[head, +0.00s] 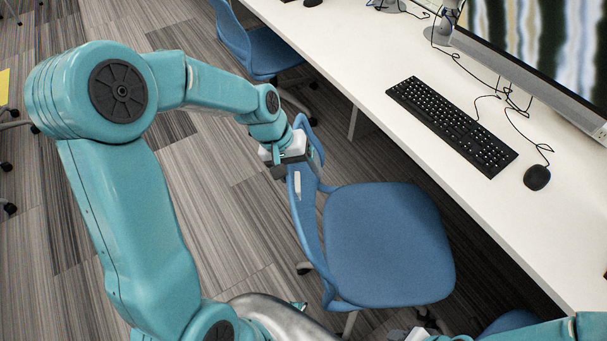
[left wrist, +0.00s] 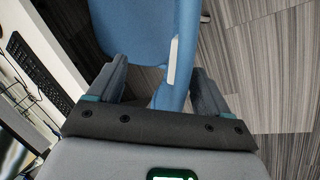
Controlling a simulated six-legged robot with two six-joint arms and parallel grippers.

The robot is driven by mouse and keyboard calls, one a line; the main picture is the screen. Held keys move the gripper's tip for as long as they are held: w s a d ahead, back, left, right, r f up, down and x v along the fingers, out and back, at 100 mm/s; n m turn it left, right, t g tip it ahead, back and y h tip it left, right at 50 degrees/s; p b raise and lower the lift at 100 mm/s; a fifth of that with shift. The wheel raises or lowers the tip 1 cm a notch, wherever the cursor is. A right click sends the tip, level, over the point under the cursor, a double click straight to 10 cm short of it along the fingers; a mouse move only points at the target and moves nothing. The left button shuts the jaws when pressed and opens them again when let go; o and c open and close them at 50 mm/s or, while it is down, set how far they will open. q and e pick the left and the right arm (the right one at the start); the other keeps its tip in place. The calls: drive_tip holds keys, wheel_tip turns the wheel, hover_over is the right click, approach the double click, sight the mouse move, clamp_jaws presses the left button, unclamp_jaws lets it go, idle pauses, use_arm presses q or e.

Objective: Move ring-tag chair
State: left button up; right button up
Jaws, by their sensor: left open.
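A blue chair (head: 385,245) stands beside the desk, its seat in the middle of the head view. Its backrest (head: 306,215) faces left and bears a narrow white tag (head: 297,186); whether the tag has a ring mark is too small to tell. Contact cannot be told. Parts of my right arm show at the bottom edge; its fingers are hidden.
A long white desk (head: 400,115) runs along the right with a black keyboard (head: 452,125), a mouse (head: 537,177), cables and a monitor (head: 550,45). Another blue chair (head: 262,48) stands farther back. Striped carpet (head: 235,235) is clear to the left of the near chair.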

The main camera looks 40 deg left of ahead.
use_arm(q)
drive_tip(key=x, duration=0.2)
drive_tip(key=shift+w+d+f, duration=0.15)
drive_tip(key=shift+w+f, duration=0.1)
drive_tip(key=shift+f, duration=0.05)
drive_tip(key=shift+s, duration=0.1)
drive_tip(key=c, duration=1.4)
